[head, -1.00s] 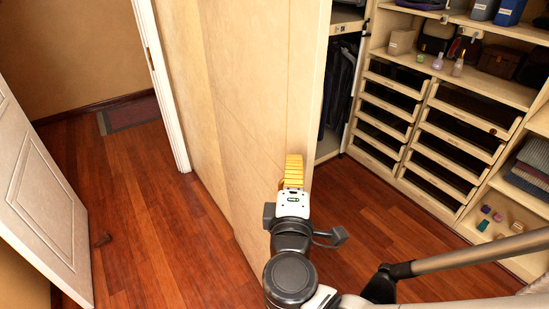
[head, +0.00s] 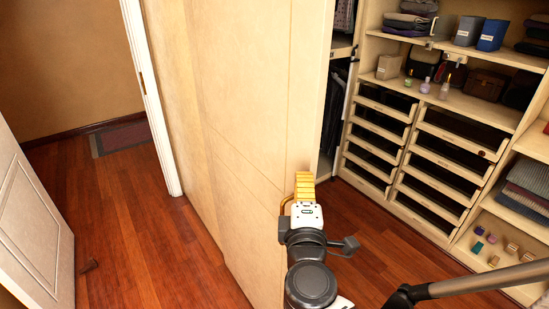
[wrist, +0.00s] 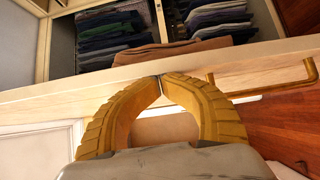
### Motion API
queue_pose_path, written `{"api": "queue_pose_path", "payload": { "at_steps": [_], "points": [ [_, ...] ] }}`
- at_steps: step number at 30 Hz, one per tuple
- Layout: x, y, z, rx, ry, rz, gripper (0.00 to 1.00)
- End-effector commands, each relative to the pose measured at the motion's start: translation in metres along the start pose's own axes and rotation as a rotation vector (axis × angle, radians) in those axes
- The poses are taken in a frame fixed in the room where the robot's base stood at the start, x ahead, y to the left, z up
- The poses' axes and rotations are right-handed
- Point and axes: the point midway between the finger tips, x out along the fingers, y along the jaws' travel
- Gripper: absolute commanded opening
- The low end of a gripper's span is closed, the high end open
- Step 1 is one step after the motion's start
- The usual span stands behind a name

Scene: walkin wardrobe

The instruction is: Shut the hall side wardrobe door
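The wardrobe door (head: 245,110) is a tall, pale cream panel in the middle of the head view. It stands ajar, its free edge towards the shelves, with a gap to the right through which hanging clothes show. My gripper (head: 304,180), with yellow ribbed fingers, is at the lower part of this panel, near its free edge. In the wrist view its fingertips (wrist: 161,77) meet, with nothing seen held between them, and they are at or very close to the pale panel. A brass bar handle (wrist: 265,90) lies right of the fingers, apart from the tips.
Shelves and drawers (head: 420,150) stand at the right, with folded clothes, boxes and small bottles. A white panelled door (head: 35,215) stands at the far left. Wooden floor (head: 150,225) between them is mostly clear, with a small rug (head: 122,137) behind.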

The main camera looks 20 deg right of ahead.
Motion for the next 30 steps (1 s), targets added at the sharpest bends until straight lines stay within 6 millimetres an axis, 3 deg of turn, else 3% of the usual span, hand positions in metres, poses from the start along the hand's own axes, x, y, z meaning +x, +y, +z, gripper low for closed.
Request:
{"api": "queue_pose_path", "payload": {
  "at_steps": [1,8,24,30],
  "points": [
    [0.001,0.001,0.009,-0.001,-0.027,0.001,0.00],
    [0.000,0.017,0.006,-0.006,-0.025,0.004,0.00],
    [-0.003,0.089,-0.004,-0.012,-0.013,0.008,0.00],
    [-0.004,0.102,-0.006,-0.013,-0.010,0.009,0.00]
  ]
}}
